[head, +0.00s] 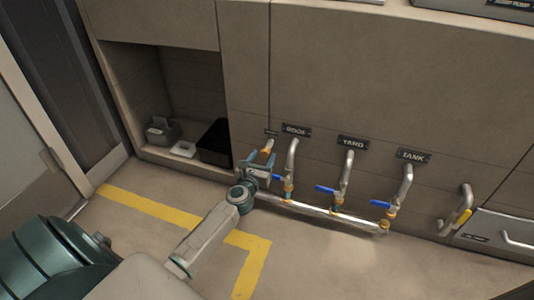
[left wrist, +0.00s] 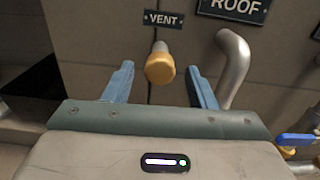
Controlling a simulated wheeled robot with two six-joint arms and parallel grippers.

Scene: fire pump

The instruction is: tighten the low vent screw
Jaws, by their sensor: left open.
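The vent screw (left wrist: 160,66) is a short stub with an orange-yellow knob, sticking out of the wall under a VENT label (left wrist: 164,18). In the head view the vent screw (head: 267,146) shows low on the wall, left of the ROOF pipe. My left gripper (head: 261,160) is open just in front of it. In the left wrist view its two blue fingers (left wrist: 160,80) stand apart, one on each side of the knob, with visible gaps; I cannot tell if the tips reach past it. My right gripper is not in view.
The ROOF pipe (left wrist: 235,68) stands close to the right finger. YARD (head: 346,170) and TANK (head: 404,184) pipes with blue valve handles rise from a horizontal floor-level pipe (head: 320,210). An open alcove with a black box (head: 215,142) lies left. Yellow tape (head: 150,205) marks the floor.

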